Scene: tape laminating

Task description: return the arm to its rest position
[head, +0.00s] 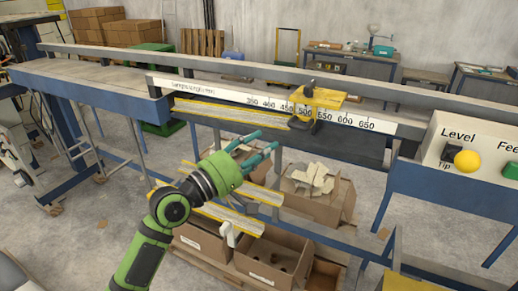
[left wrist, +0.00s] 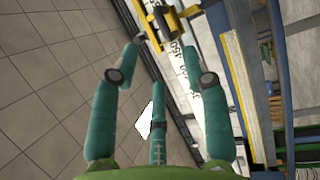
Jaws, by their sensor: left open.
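My left arm comes up from the lower left of the head view, and its green gripper (head: 262,146) with teal fingers points up and right. The fingers are spread with nothing between them. The gripper appears in front of the lower edge of the long bench, left of the yellow stop (head: 320,97) on the number scale. In the left wrist view the teal fingers (left wrist: 160,62) are apart and empty, and the yellow stop (left wrist: 174,20) shows beyond their tips. My right gripper is in neither view.
Yellow-edged strips (head: 228,113) lie on the bench by the scale (head: 375,124). A control panel (head: 493,150) with a yellow knob (head: 467,161) is at right. Open floor (head: 90,245) lies at lower left.

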